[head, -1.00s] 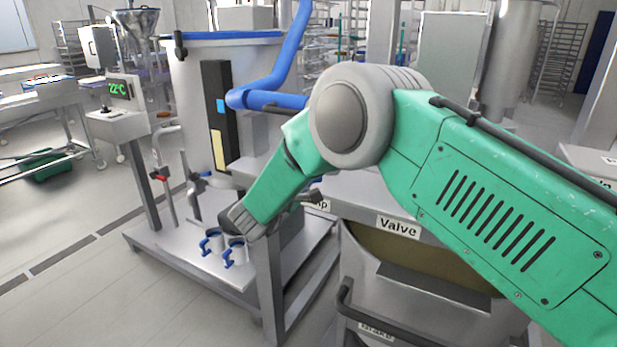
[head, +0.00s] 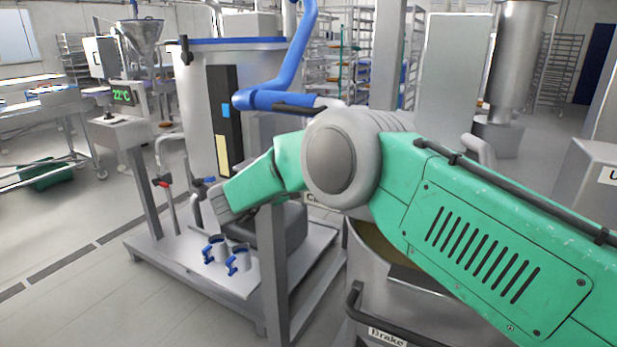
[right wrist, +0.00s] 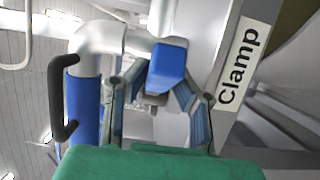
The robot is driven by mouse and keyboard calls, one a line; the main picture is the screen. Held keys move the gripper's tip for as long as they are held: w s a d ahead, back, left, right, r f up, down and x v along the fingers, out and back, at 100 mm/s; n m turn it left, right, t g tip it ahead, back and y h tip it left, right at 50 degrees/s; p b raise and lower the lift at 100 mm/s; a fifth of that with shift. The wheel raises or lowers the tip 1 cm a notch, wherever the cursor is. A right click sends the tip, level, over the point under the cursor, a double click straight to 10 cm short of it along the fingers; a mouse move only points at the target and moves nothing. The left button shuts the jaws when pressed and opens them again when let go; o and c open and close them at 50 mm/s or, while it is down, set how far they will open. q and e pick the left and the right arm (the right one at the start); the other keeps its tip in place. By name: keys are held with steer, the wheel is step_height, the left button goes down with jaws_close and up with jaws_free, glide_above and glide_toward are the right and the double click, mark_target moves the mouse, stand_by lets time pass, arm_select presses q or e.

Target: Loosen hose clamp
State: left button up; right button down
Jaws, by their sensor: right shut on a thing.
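My right gripper (right wrist: 162,82) shows in the right wrist view with its two fingers closed around a blue block-like handle (right wrist: 168,62). The handle sits beside a grey panel with a white "Clamp" label (right wrist: 245,64). What the handle joins to is mostly hidden behind the fingers. Two metal rings with blue handles, which look like clamps, stand on the stand's base plate, one at left (head: 215,250) and one at right (head: 239,260). My left gripper is not in view.
A large steel tank (head: 192,95) stands on the metal stand (head: 190,268). A blue pipe (head: 290,72) bends beside it. A steel vessel with a dark handle (head: 352,305) stands below my arm. Floor (head: 70,235) at the left is mostly clear.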

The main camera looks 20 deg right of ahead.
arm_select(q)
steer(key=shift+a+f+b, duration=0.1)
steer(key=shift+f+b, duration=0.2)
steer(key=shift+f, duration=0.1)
arm_select(e)
steer(key=shift+s+a+f+g, duration=0.1)
steer(key=shift+a+f+g, duration=0.2)
steer(key=shift+f, duration=0.25)
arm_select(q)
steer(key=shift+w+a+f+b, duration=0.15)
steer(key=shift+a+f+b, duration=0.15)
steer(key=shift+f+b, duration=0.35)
arm_select(e)
steer(key=shift+w+a+m+g, duration=0.2)
steer(key=shift+a+m+g, duration=0.05)
steer(key=shift+m+g, duration=0.4)
steer(key=c, duration=1.6)
jaws_free()
steer(key=shift+c, duration=0.2)
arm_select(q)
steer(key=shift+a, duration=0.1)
arm_select(e)
steer(key=shift+r+h, duration=0.2)
steer(key=shift+h, duration=0.1)
steer(key=shift+r, duration=0.2)
steer(key=v, duration=0.8)
steer(key=shift+w, duration=0.2)
